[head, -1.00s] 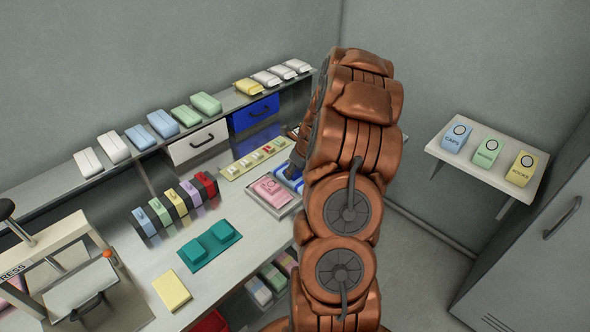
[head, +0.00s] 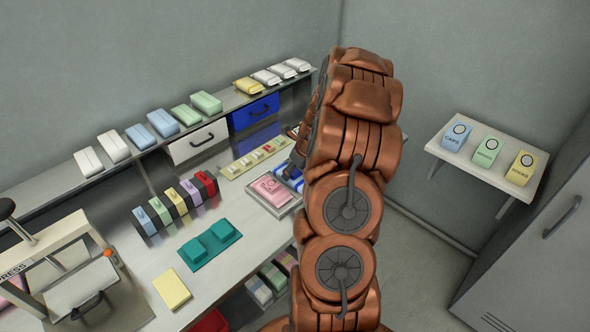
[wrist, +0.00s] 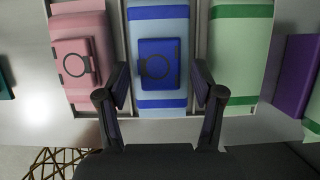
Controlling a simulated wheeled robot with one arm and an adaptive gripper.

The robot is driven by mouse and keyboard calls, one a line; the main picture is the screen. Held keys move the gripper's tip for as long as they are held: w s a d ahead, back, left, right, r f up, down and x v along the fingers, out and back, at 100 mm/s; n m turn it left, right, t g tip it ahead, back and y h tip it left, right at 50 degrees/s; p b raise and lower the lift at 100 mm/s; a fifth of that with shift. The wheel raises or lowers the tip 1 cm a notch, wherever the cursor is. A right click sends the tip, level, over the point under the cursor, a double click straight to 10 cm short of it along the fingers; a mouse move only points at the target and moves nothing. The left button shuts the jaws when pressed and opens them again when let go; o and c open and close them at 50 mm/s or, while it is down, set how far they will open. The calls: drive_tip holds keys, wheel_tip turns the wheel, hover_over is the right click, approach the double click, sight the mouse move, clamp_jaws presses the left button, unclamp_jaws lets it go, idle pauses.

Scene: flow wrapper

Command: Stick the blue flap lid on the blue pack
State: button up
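In the wrist view the blue pack (wrist: 157,22) is light blue with dark blue bands and lies between a pink and a green pack. The blue flap lid (wrist: 160,64), dark blue with a ring mark, lies over the middle of the blue pack and looks flat on it. My gripper (wrist: 160,77) is open, its two fingers spread to the left and right of the lid with gaps showing on both sides. Nothing is held between them. In the head view the blue pack (head: 291,173) shows only in part, and my arm hides the gripper and the lid.
The pink pack (wrist: 77,32) bears a pink lid; the green pack (wrist: 238,55) shows no lid. A purple object (wrist: 297,75) stands at the right. A cream strip (head: 230,174) with small pieces lies behind the tray. A teal mat (head: 198,262) is further left.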

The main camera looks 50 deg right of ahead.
idle(0.3)
drive_tip(key=v, duration=1.2)
idle(0.5)
drive_tip(key=s+a+r+n+g+y, duration=0.1)
drive_tip(key=s+a+r+n, duration=0.15)
drive_tip(key=a+n, duration=0.85)
drive_tip(key=s+a+r+n+g+y, duration=0.15)
drive_tip(key=a+r+n, duration=0.35)
drive_tip(key=a, duration=0.9)
drive_tip(key=s+a+n+g, duration=0.1)
drive_tip(key=s+a+n, duration=0.3)
drive_tip(key=s+n, duration=0.2)
drive_tip(key=s+a+n+g+h, duration=0.1)
drive_tip(key=s+a+n, duration=0.3)
drive_tip(key=s+n, duration=0.3)
drive_tip(key=s+a+n+g+h, duration=0.1)
drive_tip(key=s+a+n, duration=0.3)
drive_tip(key=s+n, duration=0.3)
drive_tip(key=shift+s+r+g, duration=0.15)
drive_tip(key=shift+g, duration=0.2)
